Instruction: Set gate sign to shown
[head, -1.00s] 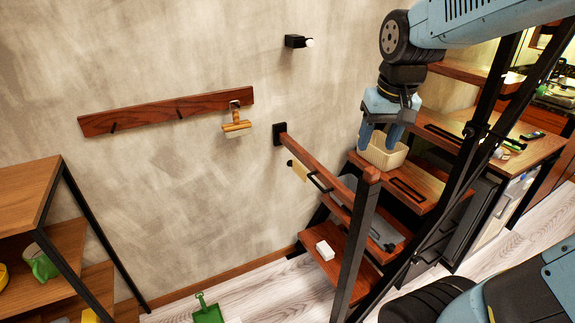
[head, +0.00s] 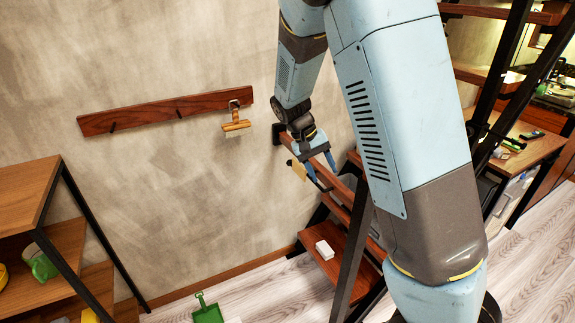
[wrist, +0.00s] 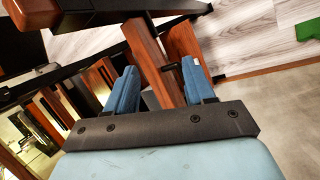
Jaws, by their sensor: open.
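The wooden gate bar (head: 345,193) runs from a black wall bracket down to the right across the stair. My gripper (head: 324,172) is at the bar, just right of the tag, fingers pointing down. In the wrist view my gripper (wrist: 160,85) is open, with its two blue fingers apart and the reddish wooden bar (wrist: 148,55) seen between them. I cannot tell whether they touch it. The tag is not clear in the wrist view.
A wooden rail (head: 165,110) with pegs and a hanging wooden-handled tool (head: 236,126) is on the wall. A white block (head: 324,250) lies on the lower step (head: 345,262). A green dustpan (head: 207,311) is on the floor. A shelf (head: 30,190) stands left.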

